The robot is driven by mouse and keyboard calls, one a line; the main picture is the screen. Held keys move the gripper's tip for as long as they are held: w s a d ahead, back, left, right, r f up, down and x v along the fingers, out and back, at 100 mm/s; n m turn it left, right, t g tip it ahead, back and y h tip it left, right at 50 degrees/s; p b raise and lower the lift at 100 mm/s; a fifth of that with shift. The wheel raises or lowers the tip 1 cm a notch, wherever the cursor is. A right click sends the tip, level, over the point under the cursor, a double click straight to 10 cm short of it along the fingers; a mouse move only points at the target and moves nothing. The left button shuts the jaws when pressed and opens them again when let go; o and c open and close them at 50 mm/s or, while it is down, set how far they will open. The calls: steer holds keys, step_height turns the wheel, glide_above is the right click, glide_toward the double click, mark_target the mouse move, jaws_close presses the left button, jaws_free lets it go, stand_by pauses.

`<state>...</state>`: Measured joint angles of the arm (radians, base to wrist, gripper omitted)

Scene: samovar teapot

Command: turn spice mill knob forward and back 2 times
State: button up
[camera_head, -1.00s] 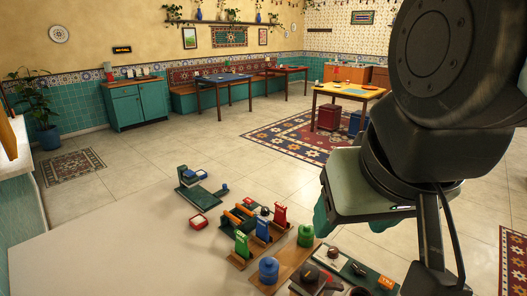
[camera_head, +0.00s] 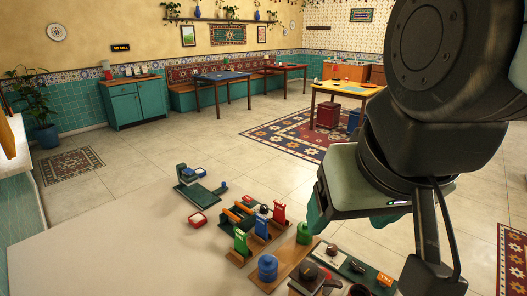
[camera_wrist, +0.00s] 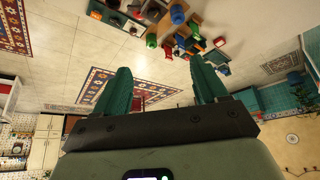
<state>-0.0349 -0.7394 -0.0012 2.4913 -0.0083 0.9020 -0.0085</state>
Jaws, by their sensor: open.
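A dark brown box with a dark knob and handle on top (camera_head: 309,274) stands at the bottom of the head view and looks like the spice mill. Its lower part is cut off by the frame edge. My gripper (camera_wrist: 161,76) is open and empty, its two green fingers wide apart in the wrist view. In the head view the gripper hangs above and to the right of the mill, apart from it, and my arm covers the right side. In the wrist view the small dark things at the top are too small to tell the mill for sure.
A blue canister (camera_head: 267,267) and a green canister (camera_head: 304,234) stand beside the mill. A dark green board (camera_head: 374,279) lies to its right. Red, blue and green upright devices (camera_head: 262,225) stand farther left. The pale tabletop (camera_head: 120,250) is clear at left.

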steer(key=w+a+f+n+g, duration=0.3)
steer(key=w+a+f, duration=0.1)
steer(key=w, duration=0.3)
steer(key=n+g, duration=0.3)
steer(key=n, duration=0.8)
glide_above(309, 268)
step_height(309, 268, down, 14)
steer(key=f, duration=0.1)
step_height(309, 268, down, 10)
steer(key=shift+r, duration=0.1)
steer(key=c, duration=1.1)
steer(key=shift+o, duration=0.2)
